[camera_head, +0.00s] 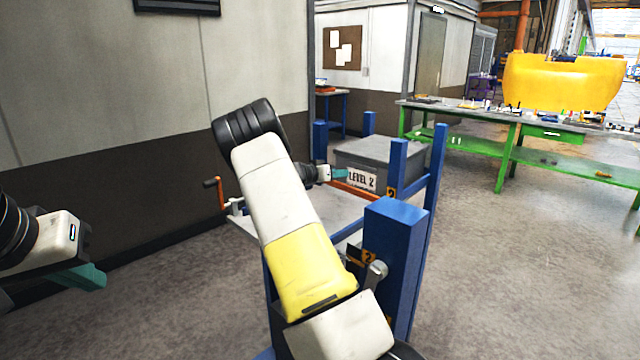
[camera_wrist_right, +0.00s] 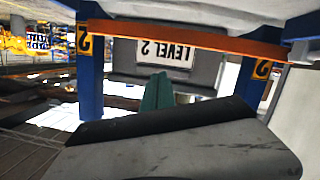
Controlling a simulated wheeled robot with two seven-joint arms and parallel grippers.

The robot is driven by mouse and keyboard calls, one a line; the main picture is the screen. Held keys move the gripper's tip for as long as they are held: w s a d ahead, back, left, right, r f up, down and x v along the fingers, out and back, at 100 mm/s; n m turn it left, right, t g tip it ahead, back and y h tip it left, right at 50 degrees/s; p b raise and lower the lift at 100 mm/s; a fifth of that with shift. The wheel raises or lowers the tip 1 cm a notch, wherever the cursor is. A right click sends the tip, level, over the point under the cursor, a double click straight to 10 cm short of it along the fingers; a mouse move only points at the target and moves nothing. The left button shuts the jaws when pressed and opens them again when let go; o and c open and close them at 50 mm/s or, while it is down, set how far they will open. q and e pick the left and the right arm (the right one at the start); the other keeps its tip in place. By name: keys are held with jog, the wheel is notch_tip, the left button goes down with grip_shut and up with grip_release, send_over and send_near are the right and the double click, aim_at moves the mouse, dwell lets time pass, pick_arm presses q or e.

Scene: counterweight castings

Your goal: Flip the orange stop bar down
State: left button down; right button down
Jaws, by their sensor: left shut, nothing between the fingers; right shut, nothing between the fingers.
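The orange stop bar (camera_head: 362,191) runs across in front of the grey "LEVEL 2" casting, between blue posts marked 2. My right arm hides its left part in the head view. In the right wrist view, which is upside down, the whole bar (camera_wrist_right: 190,38) spans between two posts. My right gripper (camera_head: 340,173) has teal fingers, shut and empty, just above the bar in the head view. Its fingertips (camera_wrist_right: 157,88) also show in the wrist view, pointing toward the casting; I cannot tell whether they touch the bar. My left gripper (camera_head: 92,277) is shut and empty at the far left.
The grey casting (camera_head: 378,157) sits in the blue-posted stand (camera_head: 395,250). An orange-handled crank (camera_head: 214,184) is at the stand's left. A wall (camera_head: 100,90) runs behind on the left. A green workbench (camera_head: 510,120) stands at the back right, with open floor (camera_head: 520,270) before it.

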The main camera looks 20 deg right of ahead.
jog(key=v, duration=0.8)
jog(key=shift+s+a+r, duration=0.15)
jog(key=shift+s+r, duration=0.05)
jog(key=shift+r, duration=0.05)
jog(key=s+a+n+g+y, duration=0.1)
jog(key=s+a+g+y, duration=0.2)
jog(key=s+y, duration=0.8)
jog(key=s+a+r+n+t+y, duration=0.1)
jog(key=s+a+r+n+y, duration=0.1)
jog(key=s+a, duration=0.4)
jog(key=s+a+r+n+t+y, duration=0.2)
jog(key=s+a, duration=0.5)
jog(key=s, duration=0.5)
jog(key=s+a+r+n+t+y, duration=0.1)
jog(key=s+a+r+n+y, duration=0.1)
jog(key=s+a+n, duration=0.4)
jog(key=s+a+r, duration=0.1)
jog(key=s, duration=0.3)
jog(key=shift+a+r+t, duration=0.25)
jog(key=shift+r+t, duration=0.05)
jog(key=shift+r, duration=0.05)
